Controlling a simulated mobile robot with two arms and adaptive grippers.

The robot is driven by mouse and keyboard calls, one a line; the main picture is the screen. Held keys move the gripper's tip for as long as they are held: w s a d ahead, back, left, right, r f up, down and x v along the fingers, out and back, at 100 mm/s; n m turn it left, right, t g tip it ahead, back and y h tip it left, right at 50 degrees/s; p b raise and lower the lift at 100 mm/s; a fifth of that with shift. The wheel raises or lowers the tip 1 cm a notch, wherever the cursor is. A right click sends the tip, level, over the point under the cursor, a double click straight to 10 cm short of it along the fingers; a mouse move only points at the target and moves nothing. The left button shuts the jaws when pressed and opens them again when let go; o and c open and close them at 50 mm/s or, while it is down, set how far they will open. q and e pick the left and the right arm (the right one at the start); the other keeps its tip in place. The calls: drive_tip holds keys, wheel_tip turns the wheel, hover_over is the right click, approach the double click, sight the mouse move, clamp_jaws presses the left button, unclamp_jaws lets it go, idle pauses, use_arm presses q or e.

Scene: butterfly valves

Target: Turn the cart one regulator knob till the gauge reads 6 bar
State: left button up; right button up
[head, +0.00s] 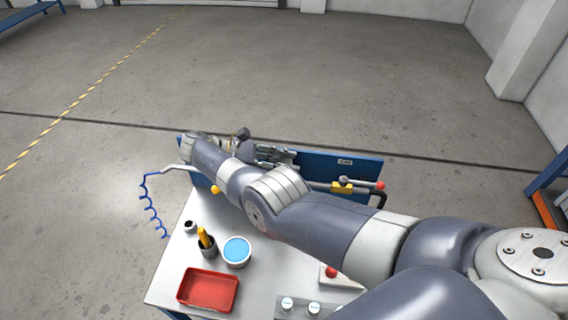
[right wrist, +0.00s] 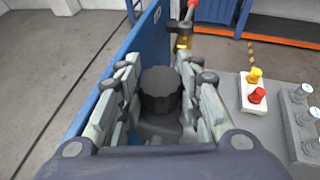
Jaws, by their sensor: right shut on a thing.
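The black ribbed regulator knob (right wrist: 160,88) sits between the fingers of my right gripper (right wrist: 158,70) in the right wrist view. The fingers are shut on it from both sides. In the head view my right gripper (head: 272,154) is at the blue panel (head: 362,168) on the back of the cart, and my arm covers much of the panel's front. I cannot make out a gauge face or its reading in either view. My left gripper is not in view.
The cart top (head: 180,257) holds a red tray (head: 208,291), a blue-topped can (head: 237,251) and a dark cup (head: 208,249) with a yellow-handled tool. A yellow valve body (head: 342,188) is right on the panel. A blue coiled hose (head: 149,200) hangs at left. Open floor lies behind.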

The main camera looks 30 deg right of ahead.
drive_tip(key=shift+w+d+r, duration=0.1)
drive_tip(key=shift+r, duration=0.1)
drive_tip(key=o, duration=0.8)
drive_tip(key=shift+f, duration=0.15)
drive_tip(key=shift+n+t+h+p, duration=0.35)
drive_tip(key=shift+n+t+h, duration=0.05)
drive_tip(key=shift+n+t, duration=0.55)
